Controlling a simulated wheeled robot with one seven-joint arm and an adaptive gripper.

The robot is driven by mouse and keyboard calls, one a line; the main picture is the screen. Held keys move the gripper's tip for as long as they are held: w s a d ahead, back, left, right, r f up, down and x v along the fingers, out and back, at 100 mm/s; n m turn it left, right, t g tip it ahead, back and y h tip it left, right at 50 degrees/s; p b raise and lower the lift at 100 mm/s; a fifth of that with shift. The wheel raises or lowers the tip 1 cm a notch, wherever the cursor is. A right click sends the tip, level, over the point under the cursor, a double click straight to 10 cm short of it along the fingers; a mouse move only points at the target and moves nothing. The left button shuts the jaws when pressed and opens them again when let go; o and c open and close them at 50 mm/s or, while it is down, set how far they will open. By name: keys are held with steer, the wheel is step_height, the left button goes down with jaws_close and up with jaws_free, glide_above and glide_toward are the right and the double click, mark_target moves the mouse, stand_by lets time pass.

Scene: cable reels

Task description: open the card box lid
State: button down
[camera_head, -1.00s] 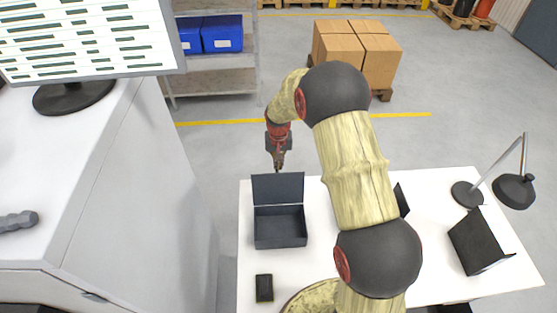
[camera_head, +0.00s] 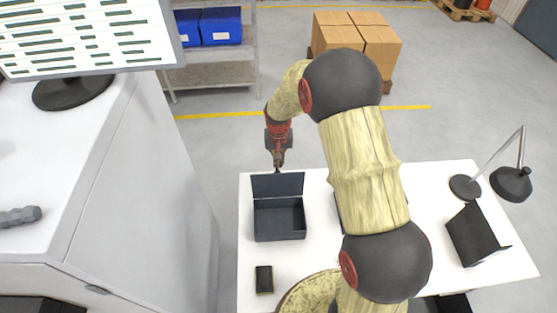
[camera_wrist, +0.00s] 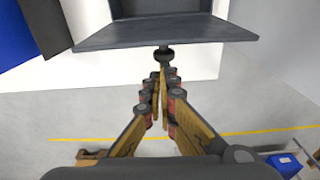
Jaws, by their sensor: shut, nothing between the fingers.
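The card box (camera_head: 279,222) is a dark grey open-topped box on the white table. Its lid (camera_head: 277,186) stands raised along the box's far edge, and the inside of the box shows empty. My gripper (camera_head: 279,167) is shut and empty, just behind the lid's top edge. In the wrist view the lid (camera_wrist: 165,33) spans the top of the picture, and the fingertips of my gripper (camera_wrist: 163,62) are close to its edge. I cannot tell whether they touch it.
A small black item (camera_head: 264,279) lies in front of the box on the white table (camera_head: 315,250). A lamp (camera_head: 510,183) and a black stand (camera_head: 474,236) are at the right. My arm covers the table's middle. A grey cabinet (camera_head: 150,170) stands at the left.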

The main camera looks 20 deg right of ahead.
step_height(320, 180, up, 12)
steer(key=shift+s+a, duration=0.15)
steer(key=shift+s, duration=0.25)
steer(key=shift+f, duration=0.1)
stand_by(0.3)
